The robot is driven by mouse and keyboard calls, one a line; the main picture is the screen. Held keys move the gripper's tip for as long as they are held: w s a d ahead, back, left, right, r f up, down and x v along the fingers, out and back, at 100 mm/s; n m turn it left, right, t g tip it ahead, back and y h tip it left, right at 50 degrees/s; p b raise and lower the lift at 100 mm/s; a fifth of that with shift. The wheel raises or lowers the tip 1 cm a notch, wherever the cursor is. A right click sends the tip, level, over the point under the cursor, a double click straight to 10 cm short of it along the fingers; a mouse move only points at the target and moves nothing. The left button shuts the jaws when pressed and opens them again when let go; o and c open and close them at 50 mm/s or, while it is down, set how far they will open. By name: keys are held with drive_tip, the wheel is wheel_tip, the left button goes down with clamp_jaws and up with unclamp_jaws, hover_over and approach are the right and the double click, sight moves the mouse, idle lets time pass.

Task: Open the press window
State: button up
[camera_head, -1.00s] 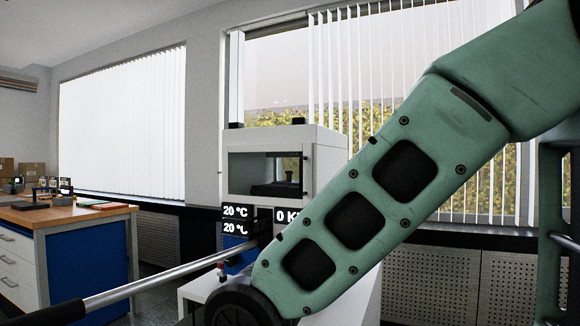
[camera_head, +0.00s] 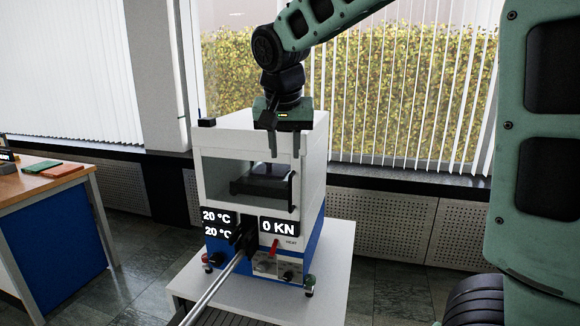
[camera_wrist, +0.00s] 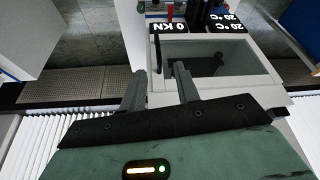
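The press (camera_head: 262,130) is a white box with a blue lower body, standing on a white table. Its clear front window (camera_head: 225,180) is shut, with a dark platen showing behind it. A dark vertical handle (camera_head: 292,192) runs along the window's right edge; it also shows in the wrist view (camera_wrist: 157,50). My gripper (camera_head: 284,148) points down at the press's upper front right, above the handle. In the wrist view my gripper (camera_wrist: 160,76) has its two fingers apart with nothing between the tips. The handle lies just beyond them, roughly in line with the gap.
A long metal lever (camera_head: 215,287) sticks out from the press's front. Temperature and force displays (camera_head: 278,227) and a red switch (camera_head: 274,247) sit below the window. A workbench (camera_head: 45,190) stands at left. Blinds and windows are behind the press.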

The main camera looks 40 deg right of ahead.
sight(290, 193)
drive_tip(key=p+x, duration=0.1)
drive_tip(key=x, duration=0.4)
drive_tip(key=d+p+x, duration=0.1)
drive_tip(key=x, duration=0.5)
drive_tip(key=p+x, duration=0.1)
drive_tip(key=x, duration=0.4)
drive_tip(key=shift+w+d+p, duration=0.35)
drive_tip(key=shift+w, duration=0.15)
clamp_jaws()
